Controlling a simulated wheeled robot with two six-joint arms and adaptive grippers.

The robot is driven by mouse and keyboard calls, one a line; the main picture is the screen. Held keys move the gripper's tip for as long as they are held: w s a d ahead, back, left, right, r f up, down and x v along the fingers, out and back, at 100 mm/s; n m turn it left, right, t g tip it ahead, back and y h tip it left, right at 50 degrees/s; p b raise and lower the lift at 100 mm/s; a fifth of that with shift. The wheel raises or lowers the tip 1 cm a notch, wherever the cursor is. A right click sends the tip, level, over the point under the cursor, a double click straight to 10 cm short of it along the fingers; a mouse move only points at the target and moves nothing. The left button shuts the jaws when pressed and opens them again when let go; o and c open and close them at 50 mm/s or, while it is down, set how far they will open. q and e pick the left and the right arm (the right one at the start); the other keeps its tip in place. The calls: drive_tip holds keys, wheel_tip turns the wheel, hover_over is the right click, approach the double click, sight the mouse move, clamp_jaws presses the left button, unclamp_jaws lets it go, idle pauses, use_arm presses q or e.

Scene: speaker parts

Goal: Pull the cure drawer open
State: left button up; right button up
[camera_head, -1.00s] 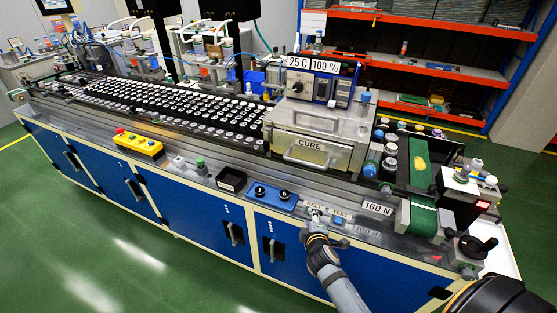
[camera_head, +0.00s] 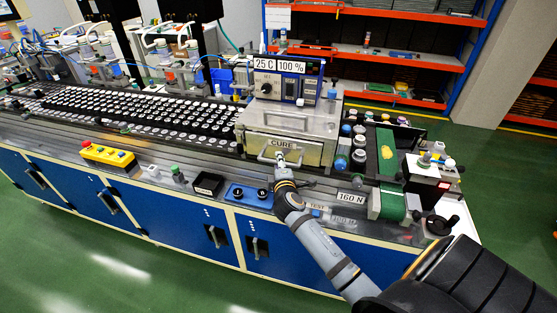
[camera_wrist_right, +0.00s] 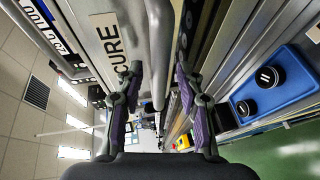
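The cure drawer (camera_head: 313,152) is a grey metal front labelled CURE, low in the box under the 25 C and 100 % displays; it looks closed. Its bar handle (camera_head: 262,155) stands out from the front. My right gripper (camera_head: 281,161) is at the handle in the head view and covers part of it. In the right wrist view, the handle (camera_wrist_right: 158,50) runs between the two spread fingers of my right gripper (camera_wrist_right: 155,88), with a gap visible on each side. The CURE label (camera_wrist_right: 108,38) is beside it. My left gripper is not in view.
A blue panel with two black knobs (camera_head: 248,195) and a black tray (camera_head: 207,184) lie on the ledge in front. A yellow button box (camera_head: 108,156) is farther left. Jars (camera_head: 359,157) and a green belt (camera_head: 388,165) stand right of the drawer.

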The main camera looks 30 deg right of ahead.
drive_tip(key=shift+w+d, duration=0.2)
drive_tip(key=shift+w, duration=0.15)
drive_tip(key=shift+f, duration=0.1)
clamp_jaws()
